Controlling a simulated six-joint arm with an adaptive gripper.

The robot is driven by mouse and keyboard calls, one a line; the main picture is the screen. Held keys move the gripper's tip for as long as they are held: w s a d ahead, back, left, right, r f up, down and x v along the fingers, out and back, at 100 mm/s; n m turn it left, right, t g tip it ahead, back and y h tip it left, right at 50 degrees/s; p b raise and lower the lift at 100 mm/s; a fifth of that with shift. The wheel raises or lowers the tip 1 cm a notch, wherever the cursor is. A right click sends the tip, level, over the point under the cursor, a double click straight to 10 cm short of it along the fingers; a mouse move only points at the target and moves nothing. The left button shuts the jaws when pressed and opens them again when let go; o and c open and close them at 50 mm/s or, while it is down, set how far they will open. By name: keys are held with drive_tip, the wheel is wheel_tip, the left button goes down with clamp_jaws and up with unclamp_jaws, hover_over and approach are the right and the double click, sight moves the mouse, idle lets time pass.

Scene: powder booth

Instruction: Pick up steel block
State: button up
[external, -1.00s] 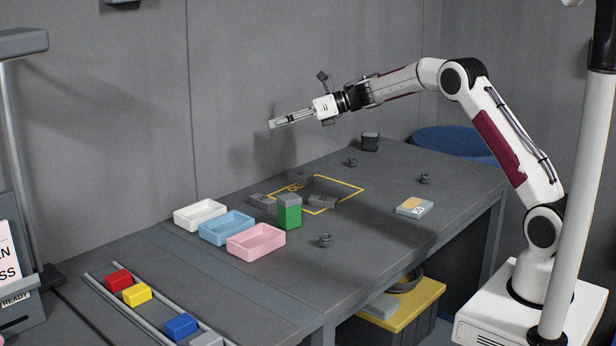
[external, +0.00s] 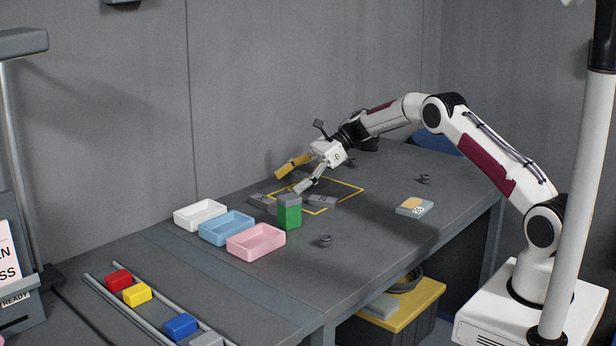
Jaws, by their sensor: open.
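Several small grey blocks lie in and around a yellow outlined square (external: 345,186) on the bench; I cannot tell which is the steel block.
White (external: 200,215), blue (external: 227,228) and pink (external: 256,242) trays stand left of the square. A rail at the front left holds red, yellow, blue and grey blocks. A labelled box (external: 414,207) and small dark fittings lie to the right, with bare bench between.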

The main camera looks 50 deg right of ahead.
sight(263, 199)
drive_tip(key=shift+x, duration=0.85)
drive_tip(key=shift+w+a+f, duration=0.2)
drive_tip(key=shift+a, duration=0.15)
drive_tip(key=shift+w+a+f, duration=0.75)
drive_tip(key=shift+a, duration=0.2)
drive_tip(key=shift+x, duration=1.2)
drive_tip(key=shift+w, duration=0.1)
drive_tip(key=shift+c, duration=0.3)
drive_tip(key=c, duration=1.3)
drive_tip(key=shift+r, duration=0.1)
drive_tip(key=shift+c, duration=0.3)
